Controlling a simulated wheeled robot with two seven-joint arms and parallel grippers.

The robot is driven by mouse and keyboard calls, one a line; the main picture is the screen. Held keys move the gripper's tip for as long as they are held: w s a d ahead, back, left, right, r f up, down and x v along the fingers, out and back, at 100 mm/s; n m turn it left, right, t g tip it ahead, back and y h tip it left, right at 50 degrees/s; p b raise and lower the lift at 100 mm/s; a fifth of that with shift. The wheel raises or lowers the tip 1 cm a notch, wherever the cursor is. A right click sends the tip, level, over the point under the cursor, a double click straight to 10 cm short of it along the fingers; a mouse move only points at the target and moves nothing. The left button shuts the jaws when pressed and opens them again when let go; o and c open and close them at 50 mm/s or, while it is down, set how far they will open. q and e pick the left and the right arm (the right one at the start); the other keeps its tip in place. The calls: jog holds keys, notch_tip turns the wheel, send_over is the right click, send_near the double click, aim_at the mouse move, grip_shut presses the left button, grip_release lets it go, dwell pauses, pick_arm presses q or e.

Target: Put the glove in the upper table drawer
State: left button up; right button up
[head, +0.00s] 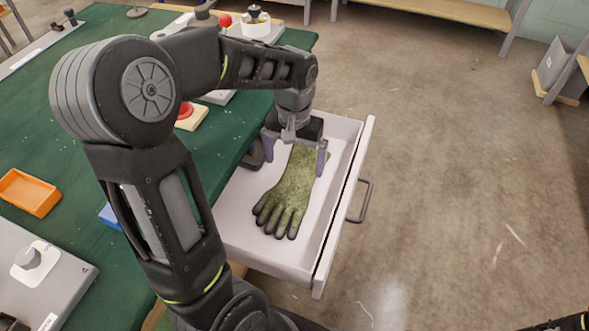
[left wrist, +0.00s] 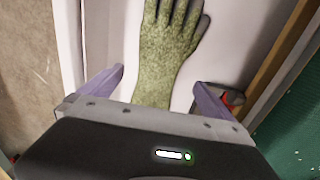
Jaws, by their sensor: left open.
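The green glove (head: 290,190) with dark fingertips lies flat in the open white table drawer (head: 245,236), its fingers toward the near end. My left gripper (head: 295,160) is over the drawer at the glove's cuff end, with its fingers spread wide. In the left wrist view the glove (left wrist: 165,55) runs up between the two purple fingers of the left gripper (left wrist: 160,88), and neither finger touches it visibly. The cuff end is partly hidden by the gripper. My right gripper is not in view.
The drawer has a handle (head: 364,202) on its right front. The green table (head: 120,175) holds an orange tray (head: 29,192), a red button (head: 187,112) and grey devices. Open floor lies right of the drawer. A wooden bench (head: 450,12) stands at the back.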

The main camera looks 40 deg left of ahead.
pick_arm(q)
jog(key=shift+r, duration=2.1)
jog(key=shift+r+p, duration=0.1)
jog(key=shift+p, duration=0.25)
